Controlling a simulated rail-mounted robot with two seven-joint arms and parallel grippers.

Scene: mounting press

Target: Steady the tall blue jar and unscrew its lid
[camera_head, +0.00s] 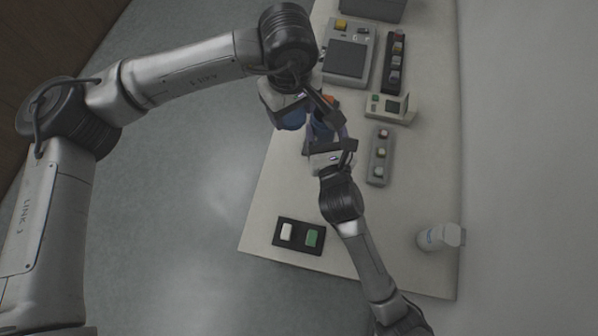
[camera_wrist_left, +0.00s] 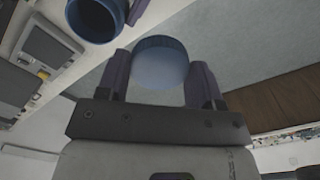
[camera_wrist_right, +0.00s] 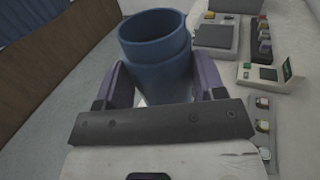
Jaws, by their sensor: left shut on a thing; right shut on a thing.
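The tall blue jar (camera_wrist_right: 153,75) stands between the purple fingers of my right gripper (camera_head: 324,146), which is shut on its sides. Its top is open, with a hollow rim showing in the right wrist view and at the upper left of the left wrist view (camera_wrist_left: 96,18). The blue lid (camera_wrist_left: 160,64) is off the jar, between the fingers of my left gripper (camera_head: 288,108), which is shut on it. In the head view the lid (camera_head: 291,120) is left of the jar (camera_head: 320,131), apart from it and out past the table's left edge. My grippers partly hide the jar there.
The pale table (camera_head: 375,215) carries a grey press unit (camera_head: 346,58), a dark strip of knobs (camera_head: 395,62), a small box with a screen (camera_head: 390,107) and a grey button strip (camera_head: 379,157). A black tray (camera_head: 299,236) and a white bottle (camera_head: 431,237) stand nearer the front.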

